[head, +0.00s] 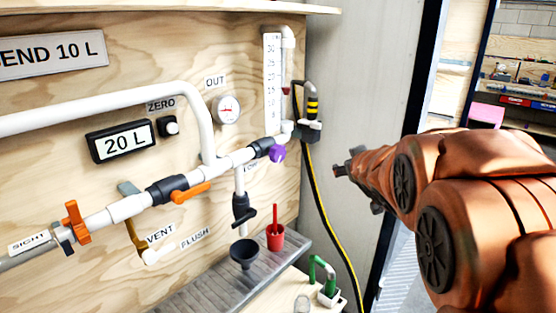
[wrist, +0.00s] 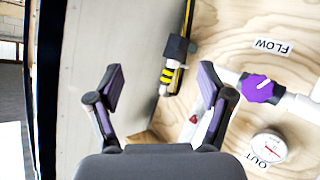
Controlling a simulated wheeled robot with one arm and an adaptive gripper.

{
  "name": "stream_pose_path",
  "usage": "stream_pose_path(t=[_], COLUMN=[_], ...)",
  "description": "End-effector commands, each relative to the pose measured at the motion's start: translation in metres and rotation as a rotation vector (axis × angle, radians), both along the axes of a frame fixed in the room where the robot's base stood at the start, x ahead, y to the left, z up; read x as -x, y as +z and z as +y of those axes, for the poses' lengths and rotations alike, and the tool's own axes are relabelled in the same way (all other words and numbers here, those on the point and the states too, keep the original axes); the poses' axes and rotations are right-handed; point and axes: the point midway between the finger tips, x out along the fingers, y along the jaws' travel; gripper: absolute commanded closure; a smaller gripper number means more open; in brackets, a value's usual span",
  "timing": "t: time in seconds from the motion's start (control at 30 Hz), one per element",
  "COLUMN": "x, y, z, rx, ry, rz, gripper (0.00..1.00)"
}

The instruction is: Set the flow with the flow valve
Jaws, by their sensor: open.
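The flow valve has a purple knob (head: 277,153) on the white pipe, near the right end of the plywood panel. In the wrist view the purple knob (wrist: 257,88) shows at the right, next to a FLOW label (wrist: 273,46). My gripper (wrist: 160,78) is open and empty, its two fingers spread. The knob lies to the right of both fingers, outside them. In the head view my gripper (head: 353,172) is right of the knob and apart from it, in front of the grey wall. The scaled sight tube (head: 271,82) stands above the valve.
An OUT gauge (head: 227,109), a 20 L display (head: 123,142) and an orange-handled valve (head: 190,194) are on the panel. A black and yellow hose (head: 327,210) hangs beside the knob. A red cup (head: 275,238) and a black funnel (head: 244,254) are below.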

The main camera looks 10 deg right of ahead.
Motion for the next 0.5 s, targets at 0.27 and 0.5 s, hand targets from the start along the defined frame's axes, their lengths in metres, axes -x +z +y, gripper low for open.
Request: stream_pose_path(t=[0.27, 0.5], x=[-0.065, -0.080], y=[0.016, 0.009], z=[0.032, 0.081], rx=[0.031, -0.021], ry=[0.305, 0.621], rz=[-0.239, -0.358], gripper=[0.20, 0.20])
